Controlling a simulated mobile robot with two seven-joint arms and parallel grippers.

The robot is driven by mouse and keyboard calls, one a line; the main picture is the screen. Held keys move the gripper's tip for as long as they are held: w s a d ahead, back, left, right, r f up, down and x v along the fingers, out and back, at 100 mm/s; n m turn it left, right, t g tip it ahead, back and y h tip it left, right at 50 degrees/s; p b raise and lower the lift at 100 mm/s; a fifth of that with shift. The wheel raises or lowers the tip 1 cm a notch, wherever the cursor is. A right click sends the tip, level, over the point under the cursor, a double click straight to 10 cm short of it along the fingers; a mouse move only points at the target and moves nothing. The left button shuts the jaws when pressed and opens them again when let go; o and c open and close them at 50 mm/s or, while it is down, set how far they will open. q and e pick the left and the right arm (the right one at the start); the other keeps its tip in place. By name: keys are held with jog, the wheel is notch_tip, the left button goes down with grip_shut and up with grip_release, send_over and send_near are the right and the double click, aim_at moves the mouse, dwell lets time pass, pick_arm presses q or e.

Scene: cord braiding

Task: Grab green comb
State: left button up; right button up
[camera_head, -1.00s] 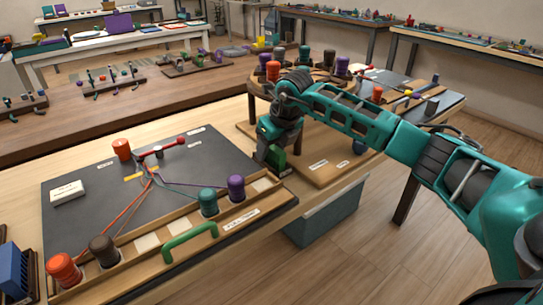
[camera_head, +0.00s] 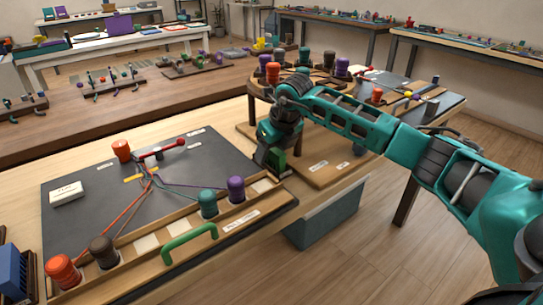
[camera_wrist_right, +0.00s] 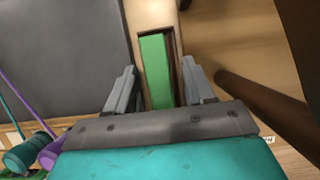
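The green comb (camera_wrist_right: 156,70) shows in the right wrist view as a long green piece standing in a narrow dark-edged slot in a wooden strip. My right gripper (camera_wrist_right: 160,84) is open, with one grey finger on each side of the comb. A gap shows between each finger and the green, so the fingers do not appear to touch it. In the head view my right gripper (camera_head: 268,168) is low at the right edge of the dark work board, and its wrist hides most of the comb. My left gripper is not in view.
The dark board (camera_head: 90,200) carries cords, a red rod (camera_head: 162,150) and a white block (camera_head: 66,193). A wooden rail with a green handle (camera_head: 190,243) and several spools runs along its front. A round stand (camera_head: 325,80) with spools is behind my right arm.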

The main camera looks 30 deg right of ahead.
grip_shut()
jog(key=shift+r, duration=0.1)
dwell(0.3)
